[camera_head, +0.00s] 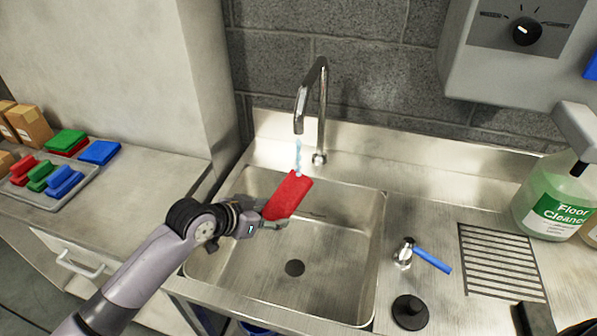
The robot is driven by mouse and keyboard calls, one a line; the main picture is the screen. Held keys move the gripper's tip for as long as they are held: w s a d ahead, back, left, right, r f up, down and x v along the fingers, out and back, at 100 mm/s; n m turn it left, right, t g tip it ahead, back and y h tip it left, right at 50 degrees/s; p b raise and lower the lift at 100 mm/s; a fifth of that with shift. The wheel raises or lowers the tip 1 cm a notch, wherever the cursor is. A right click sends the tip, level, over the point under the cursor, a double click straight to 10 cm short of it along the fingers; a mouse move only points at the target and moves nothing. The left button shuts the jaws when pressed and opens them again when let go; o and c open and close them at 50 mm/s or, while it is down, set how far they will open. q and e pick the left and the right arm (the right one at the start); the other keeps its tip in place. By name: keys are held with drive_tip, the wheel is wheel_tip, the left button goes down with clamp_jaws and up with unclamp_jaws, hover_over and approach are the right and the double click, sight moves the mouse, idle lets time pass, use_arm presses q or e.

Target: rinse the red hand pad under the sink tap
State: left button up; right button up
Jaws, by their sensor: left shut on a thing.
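The red hand pad (289,195) is over the sink basin (335,255), tilted, under the tap (314,100). Water (298,157) runs from the spout and meets the pad's upper edge. My left gripper (270,212) is shut on the pad's lower left end. The pad hides part of the fingers.
A tray (85,180) with red, green and blue pads stands on the left counter, with loose pads behind it. A blue-handled lever (430,260), a black stopper (410,311) and a floor cleaner bottle (551,196) are to the right.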

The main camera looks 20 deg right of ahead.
use_arm(q)
drive_tip(key=shift+a, duration=0.1)
idle(0.3)
drive_tip(key=shift+s+a+r+p, duration=0.15)
drive_tip(key=shift+a+p, duration=0.15)
drive_tip(key=shift+p, duration=0.15)
drive_tip(key=s+a+p, duration=0.4)
drive_tip(key=s+a, duration=0.1)
drive_tip(key=a, duration=0.4)
drive_tip(key=shift+s+p, duration=0.3)
drive_tip(key=s+a+r, duration=0.2)
drive_tip(key=a+r, duration=0.2)
drive_tip(key=a, duration=0.2)
drive_tip(key=s+a+r+b, duration=0.1)
drive_tip(key=s+a+r, duration=0.2)
drive_tip(key=a, duration=0.3)
drive_tip(key=s+a+r+n+b, duration=0.1)
drive_tip(key=s+a+r, duration=0.2)
drive_tip(key=a+r, duration=0.2)
drive_tip(key=shift+s+a+t, duration=0.2)
drive_tip(key=shift+a+t, duration=0.1)
drive_tip(key=shift+a, duration=0.55)
